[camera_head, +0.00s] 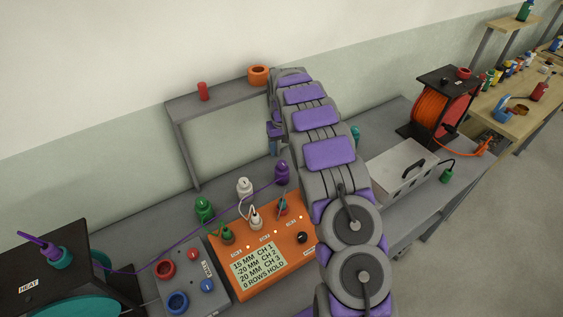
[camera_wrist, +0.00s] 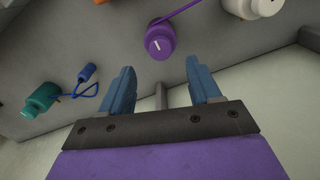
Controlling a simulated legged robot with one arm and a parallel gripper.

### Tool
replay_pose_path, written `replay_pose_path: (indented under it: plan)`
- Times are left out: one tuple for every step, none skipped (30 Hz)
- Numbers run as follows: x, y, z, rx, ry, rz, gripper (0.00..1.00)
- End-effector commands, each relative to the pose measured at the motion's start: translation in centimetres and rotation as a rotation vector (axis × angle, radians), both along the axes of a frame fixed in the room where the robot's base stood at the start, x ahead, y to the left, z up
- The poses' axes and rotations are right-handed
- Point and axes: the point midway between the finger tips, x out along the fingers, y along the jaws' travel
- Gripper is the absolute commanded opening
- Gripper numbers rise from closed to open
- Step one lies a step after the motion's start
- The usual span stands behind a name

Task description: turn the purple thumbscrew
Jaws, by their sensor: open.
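The purple thumbscrew (camera_head: 282,172) stands on the grey bench at the back of the orange box, with a thin purple cable running left from it. In the wrist view the purple thumbscrew (camera_wrist: 160,42) has a white mark on its end and sits beyond the fingertips, roughly centred between them. My gripper (camera_wrist: 163,80) is open and empty, its two blue fingers apart and not touching the screw. In the head view my gripper (camera_head: 275,132) is partly hidden by my arm, above and behind the screw.
A white-capped fitting (camera_head: 245,186) and a green one (camera_head: 204,208) stand left of the screw. A teal fitting (camera_wrist: 40,100) with a blue looped piece is on its other side. A grey raised shelf (camera_head: 215,100) stands behind. The orange display box (camera_head: 270,250) lies in front.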

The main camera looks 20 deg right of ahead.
Motion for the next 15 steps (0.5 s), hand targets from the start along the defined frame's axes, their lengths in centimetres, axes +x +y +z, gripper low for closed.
replay_pose_path:
  plan:
    - [-0.1, 0.0, -1.3, 0.001, 0.005, -0.001, 0.63]
    - [-0.1, 0.0, -1.9, 0.001, 0.005, 0.0, 0.63]
    - [-0.1, 0.0, -2.7, 0.001, 0.004, 0.0, 0.63]
    - [-0.1, 0.0, -3.3, 0.001, 0.003, 0.0, 0.63]
    - [-0.1, 0.0, -3.9, 0.001, 0.003, 0.0, 0.63]
    - [-0.1, 0.0, -4.6, 0.001, 0.003, 0.001, 0.63]
    - [-0.1, 0.0, -5.1, 0.001, 0.004, 0.0, 0.63]
    - [-0.1, 0.0, -5.6, 0.002, 0.004, 0.0, 0.63]
    - [-0.1, 0.1, -6.1, 0.002, 0.004, 0.0, 0.63]
    - [-0.1, 0.1, -6.4, 0.002, 0.004, 0.0, 0.63]
    - [-0.1, 0.1, -6.6, 0.002, 0.003, 0.0, 0.63]
    - [-0.1, 0.1, -6.9, 0.002, 0.001, 0.0, 0.63]
    - [0.0, 0.1, -7.0, 0.002, 0.001, 0.0, 0.63]
    - [0.0, 0.1, -7.1, 0.002, 0.0, 0.0, 0.63]
    - [0.0, 0.1, -7.2, 0.001, -0.001, 0.001, 0.63]
